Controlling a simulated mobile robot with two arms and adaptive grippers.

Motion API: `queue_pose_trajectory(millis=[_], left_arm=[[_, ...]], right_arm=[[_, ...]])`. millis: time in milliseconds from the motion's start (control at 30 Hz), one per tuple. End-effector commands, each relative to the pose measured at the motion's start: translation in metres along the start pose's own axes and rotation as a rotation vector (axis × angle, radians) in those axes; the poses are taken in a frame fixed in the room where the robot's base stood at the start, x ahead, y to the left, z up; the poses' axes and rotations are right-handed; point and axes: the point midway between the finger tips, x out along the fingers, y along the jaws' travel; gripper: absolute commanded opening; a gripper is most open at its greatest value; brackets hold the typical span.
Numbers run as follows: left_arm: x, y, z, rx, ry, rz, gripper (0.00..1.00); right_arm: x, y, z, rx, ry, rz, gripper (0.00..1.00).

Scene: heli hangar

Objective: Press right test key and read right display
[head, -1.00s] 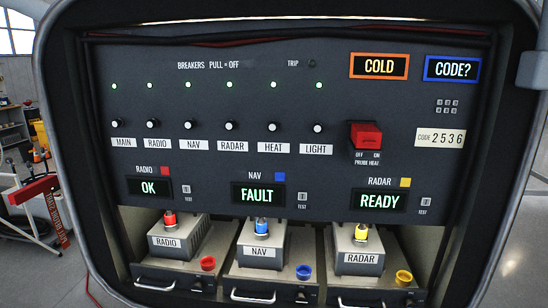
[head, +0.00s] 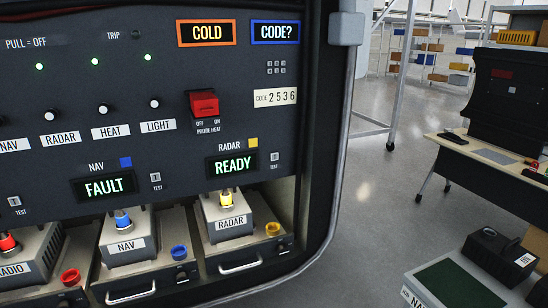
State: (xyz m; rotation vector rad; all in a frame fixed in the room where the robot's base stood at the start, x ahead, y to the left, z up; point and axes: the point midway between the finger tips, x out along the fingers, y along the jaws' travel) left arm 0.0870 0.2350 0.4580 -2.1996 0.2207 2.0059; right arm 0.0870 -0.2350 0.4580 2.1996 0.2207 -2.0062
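The right test key (head: 274,157) is a small light key marked TEST on the dark panel, under the yellow RADAR square. The right display (head: 232,166), labelled RADAR, reads READY in green. The NAV display (head: 103,188) to its left reads FAULT, with its own test key (head: 155,177) beside it. Below the right display sits the RADAR box (head: 229,222) with a yellow-topped connector (head: 227,199). Neither of my grippers is in view, and nothing touches the keys.
The red PROBE HEAT switch (head: 204,103) is above the right display. The upper displays read COLD (head: 206,32) and CODE? (head: 289,31); a plate (head: 275,97) reads CODE 2536. Right of the panel frame are open floor (head: 372,180), a table (head: 490,165) and a green-topped tray (head: 455,288).

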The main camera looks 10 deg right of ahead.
Motion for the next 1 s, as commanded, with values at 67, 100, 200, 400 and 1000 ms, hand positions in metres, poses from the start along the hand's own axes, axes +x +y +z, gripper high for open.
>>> queue_pose_trajectory(millis=[67, 100, 200, 400, 1000], left_arm=[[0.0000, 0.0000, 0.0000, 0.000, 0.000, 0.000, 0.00], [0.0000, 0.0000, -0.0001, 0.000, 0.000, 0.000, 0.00], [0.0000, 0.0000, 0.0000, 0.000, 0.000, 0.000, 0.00], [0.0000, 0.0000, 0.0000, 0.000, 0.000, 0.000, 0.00], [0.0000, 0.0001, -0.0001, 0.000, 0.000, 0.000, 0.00]], right_arm=[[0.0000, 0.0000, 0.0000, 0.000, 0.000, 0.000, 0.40], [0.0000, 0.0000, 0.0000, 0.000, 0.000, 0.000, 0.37], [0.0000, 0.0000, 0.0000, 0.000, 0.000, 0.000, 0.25], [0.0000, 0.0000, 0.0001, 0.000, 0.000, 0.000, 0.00], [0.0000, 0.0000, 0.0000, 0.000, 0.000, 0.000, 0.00]])
